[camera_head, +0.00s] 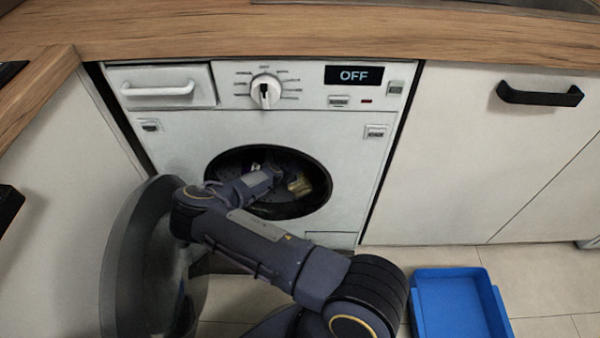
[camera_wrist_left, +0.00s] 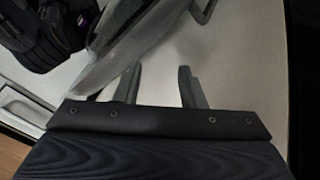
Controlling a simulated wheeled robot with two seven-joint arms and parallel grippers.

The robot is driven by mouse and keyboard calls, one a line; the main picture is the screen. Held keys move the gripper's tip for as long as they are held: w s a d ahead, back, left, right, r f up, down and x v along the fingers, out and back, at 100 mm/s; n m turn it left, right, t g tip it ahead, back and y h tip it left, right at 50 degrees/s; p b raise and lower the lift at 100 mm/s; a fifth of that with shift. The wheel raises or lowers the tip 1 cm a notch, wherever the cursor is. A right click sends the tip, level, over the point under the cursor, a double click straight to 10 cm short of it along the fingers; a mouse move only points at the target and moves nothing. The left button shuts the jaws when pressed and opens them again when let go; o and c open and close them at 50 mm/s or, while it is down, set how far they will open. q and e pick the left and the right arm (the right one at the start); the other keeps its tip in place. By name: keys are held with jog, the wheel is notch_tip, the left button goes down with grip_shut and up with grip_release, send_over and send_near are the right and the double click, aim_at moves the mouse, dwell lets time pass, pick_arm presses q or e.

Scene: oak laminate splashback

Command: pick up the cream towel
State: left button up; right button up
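A small cream cloth (camera_head: 298,184), which seems to be the towel, lies inside the dark drum (camera_head: 284,209) of the washing machine. My right arm comes in from the lower right and reaches through the round opening. My right gripper (camera_head: 279,177) is inside the drum, close to the left side of the cloth. Its fingers are too dark and small to tell whether they grip it. My left gripper (camera_wrist_left: 159,68) shows only in the left wrist view. Its two fingers are apart with nothing between them, in front of white panels.
The round washer door (camera_head: 125,265) stands open at the left, beside my right arm. A blue tray (camera_head: 450,300) sits on the floor at the right. The oak worktop (camera_head: 300,35) runs above the machine. A black handle (camera_head: 540,94) sticks out from the right cabinet.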

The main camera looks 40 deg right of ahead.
jog(key=shift+w+d+f, duration=0.15)
jog(key=shift+d, duration=0.15)
jog(key=shift+c, duration=0.5)
jog(key=c, duration=0.9)
jog(key=shift+c, duration=1)
